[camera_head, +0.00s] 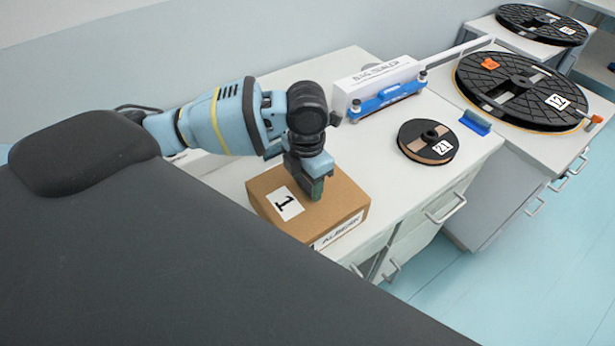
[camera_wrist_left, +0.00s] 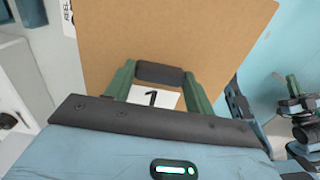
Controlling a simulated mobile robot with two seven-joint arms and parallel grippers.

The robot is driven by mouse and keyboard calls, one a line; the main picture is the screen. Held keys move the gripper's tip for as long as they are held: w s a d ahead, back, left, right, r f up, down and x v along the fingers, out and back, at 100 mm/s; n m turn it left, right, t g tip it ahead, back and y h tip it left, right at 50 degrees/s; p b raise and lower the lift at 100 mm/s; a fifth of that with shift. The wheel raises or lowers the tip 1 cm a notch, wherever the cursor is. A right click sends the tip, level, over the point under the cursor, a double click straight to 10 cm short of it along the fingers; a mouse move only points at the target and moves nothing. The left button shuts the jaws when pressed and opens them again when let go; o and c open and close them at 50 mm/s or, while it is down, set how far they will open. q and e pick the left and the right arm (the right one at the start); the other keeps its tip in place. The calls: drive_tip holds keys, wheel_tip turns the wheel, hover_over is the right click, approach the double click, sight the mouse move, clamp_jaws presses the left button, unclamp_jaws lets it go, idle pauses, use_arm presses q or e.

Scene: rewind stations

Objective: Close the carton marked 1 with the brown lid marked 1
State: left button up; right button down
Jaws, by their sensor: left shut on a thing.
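The brown lid (camera_head: 338,208) with a white label "1" lies on top of the cardboard carton (camera_head: 345,225) on the white worktop. It looks flush with the carton's edges, though a seam cannot be made out. Lettering shows on the carton's front side. My left gripper (camera_head: 315,188) points down at the lid's middle. In the left wrist view, its green fingers are shut on a dark grip (camera_wrist_left: 160,73) on the brown lid (camera_wrist_left: 175,30), beside the label. At the right edge of that view, part of my right arm and gripper (camera_wrist_left: 295,88) seems to show, its jaws unclear.
Behind the carton stands a white and blue sealer (camera_head: 378,88). A small black reel marked 21 (camera_head: 428,140) lies to its right. A larger reel marked 12 (camera_head: 522,90) and another reel (camera_head: 541,24) lie further right. Worktop between carton and small reel is clear.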

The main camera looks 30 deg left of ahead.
sight(307, 185)
use_arm(q)
drive_tip(key=shift+f, duration=0.4)
drive_tip(key=o, duration=1.1)
drive_tip(key=shift+c, duration=0.2)
drive_tip(key=shift+r, duration=0.15)
wheel_tip(307, 185, up, 8)
drive_tip(key=shift+f, duration=0.2)
